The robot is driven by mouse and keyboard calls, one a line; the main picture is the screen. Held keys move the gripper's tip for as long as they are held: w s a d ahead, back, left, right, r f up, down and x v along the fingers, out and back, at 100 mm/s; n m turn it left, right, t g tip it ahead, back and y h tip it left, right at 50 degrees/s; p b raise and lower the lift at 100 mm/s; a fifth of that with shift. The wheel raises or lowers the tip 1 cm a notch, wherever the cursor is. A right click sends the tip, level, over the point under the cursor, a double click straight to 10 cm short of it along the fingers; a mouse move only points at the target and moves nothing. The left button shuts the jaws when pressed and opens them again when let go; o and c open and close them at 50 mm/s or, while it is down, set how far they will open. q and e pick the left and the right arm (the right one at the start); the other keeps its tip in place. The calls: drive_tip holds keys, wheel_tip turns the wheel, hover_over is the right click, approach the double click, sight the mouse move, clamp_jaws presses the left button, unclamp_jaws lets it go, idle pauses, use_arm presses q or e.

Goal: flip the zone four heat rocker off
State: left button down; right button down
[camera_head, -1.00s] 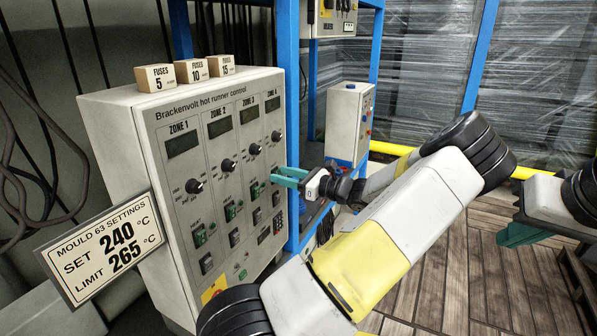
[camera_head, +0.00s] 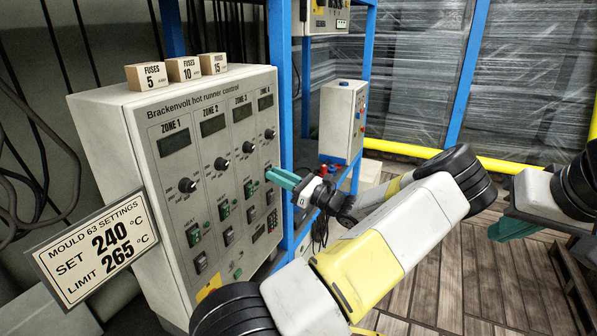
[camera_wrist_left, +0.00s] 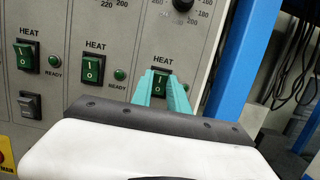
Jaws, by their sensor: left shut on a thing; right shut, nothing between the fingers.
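The hot runner control cabinet (camera_head: 110,150) stands at the left, with columns marked zone 1 to zone 4. The zone four heat rocker (camera_wrist_left: 160,80) is green with white marks, at the right end of the heat row in the left wrist view. My left gripper (camera_head: 269,174) is at the zone 4 column; its teal fingers (camera_wrist_left: 165,82) are shut on this rocker, one on each side. The fingers hide part of the rocker, and I cannot tell which way it is tipped. A green ready lamp (camera_wrist_left: 196,90) is right of it. My right gripper (camera_head: 514,229) is shut and empty, away from the cabinet.
Zone 2 (camera_wrist_left: 27,57) and zone 3 (camera_wrist_left: 93,68) heat rockers are left of my fingers. A zone 4 knob (camera_head: 270,134) sits above. A blue post (camera_head: 280,80) stands close right of the panel. Fuse boxes (camera_head: 185,69) and a settings card (camera_head: 95,250) are nearby.

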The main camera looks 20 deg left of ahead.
use_arm(q)
drive_tip(key=shift+f+y, duration=0.15)
drive_tip(key=shift+y, duration=0.35)
drive_tip(key=c, duration=1.3)
unclamp_jaws()
drive_tip(key=shift+d, duration=0.15)
